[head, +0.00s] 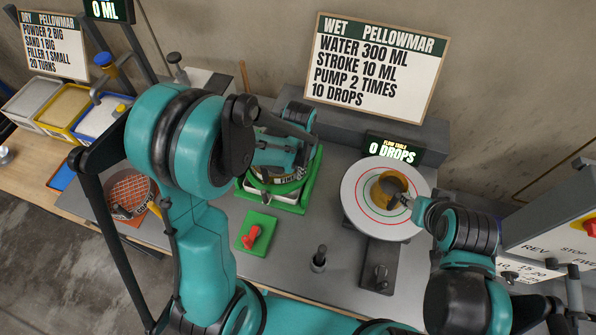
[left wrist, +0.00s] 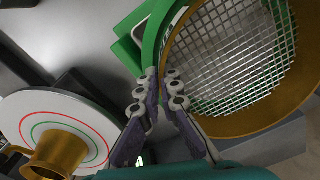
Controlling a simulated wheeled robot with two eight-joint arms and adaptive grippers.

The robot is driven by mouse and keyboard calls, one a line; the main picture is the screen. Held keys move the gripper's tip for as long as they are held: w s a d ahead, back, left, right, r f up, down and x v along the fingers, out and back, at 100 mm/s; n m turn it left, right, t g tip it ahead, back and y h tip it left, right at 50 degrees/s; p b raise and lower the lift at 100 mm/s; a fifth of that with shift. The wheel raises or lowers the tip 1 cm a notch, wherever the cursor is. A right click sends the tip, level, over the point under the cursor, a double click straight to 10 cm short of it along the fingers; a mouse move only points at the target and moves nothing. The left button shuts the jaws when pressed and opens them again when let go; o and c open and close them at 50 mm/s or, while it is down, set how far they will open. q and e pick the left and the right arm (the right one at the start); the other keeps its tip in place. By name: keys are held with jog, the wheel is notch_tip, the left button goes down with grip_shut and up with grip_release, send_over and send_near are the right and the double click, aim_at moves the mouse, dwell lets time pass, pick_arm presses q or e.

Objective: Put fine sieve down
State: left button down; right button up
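The fine sieve (head: 285,187), a round sieve with a green band and a "FINE" label, is in or just over a green square holder (head: 300,205); I cannot tell whether it rests there. The left wrist view shows its wire mesh (left wrist: 230,60) and brass-coloured inside. My left gripper (head: 290,140) is above it. In the left wrist view its fingers (left wrist: 163,78) are closed on either side of the sieve's rim. My right gripper (head: 406,201) is at the brass ring mould (head: 385,188) on the white flow table (head: 360,215); its fingers are too small to judge.
Another sieve with orange mesh (head: 130,188) stands at left, partly behind my arm. A green plate with a red piece (head: 254,234) and a dark knob (head: 320,258) are in front. Bins (head: 65,105) stand at far left. Sign boards (head: 375,65) line the back.

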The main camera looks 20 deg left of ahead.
pick_arm(q)
jog(key=c, duration=2.1)
grip_release()
jog(key=shift+f, duration=0.1)
jog(key=o, duration=0.4)
jog(key=shift+r, duration=0.2)
notch_tip(320, 180, up, 11)
jog(key=p, duration=0.2)
jog(key=s+a+r+n+t, duration=0.1)
jog(key=s+r+t, duration=0.1)
jog(key=s, duration=0.1)
jog(key=s+a+r+n+t, duration=0.2)
jog(key=s+r, duration=0.1)
jog(key=s, duration=0.1)
jog(key=s+a+r+n+t, duration=0.1)
jog(key=s+r+t, duration=0.2)
jog(key=shift+s+a+n, duration=0.2)
jog(key=shift+a+n, duration=0.15)
jog(key=shift+n, duration=0.05)
